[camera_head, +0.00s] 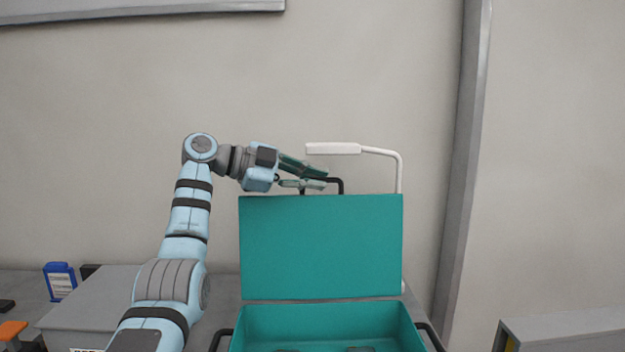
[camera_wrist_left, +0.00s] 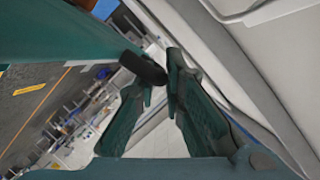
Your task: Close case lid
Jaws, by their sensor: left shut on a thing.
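A teal case (camera_head: 325,319) stands open in the middle of the head view. Its flat lid (camera_head: 320,247) is raised upright at the back of the base. A black handle (camera_head: 340,183) sticks up from the lid's top edge. My left gripper (camera_head: 322,178) reaches in from the left above that edge and is shut on the handle. In the left wrist view the dark rounded handle (camera_wrist_left: 143,68) lies at the fingertips, with the teal lid (camera_wrist_left: 70,30) at upper left. My right gripper is in neither view.
A white lamp (camera_head: 335,149) stands close behind the lid and gripper. A grey box (camera_head: 90,308) and a blue container (camera_head: 60,281) are at left. A grey box (camera_head: 560,330) is at lower right. A plain wall is behind.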

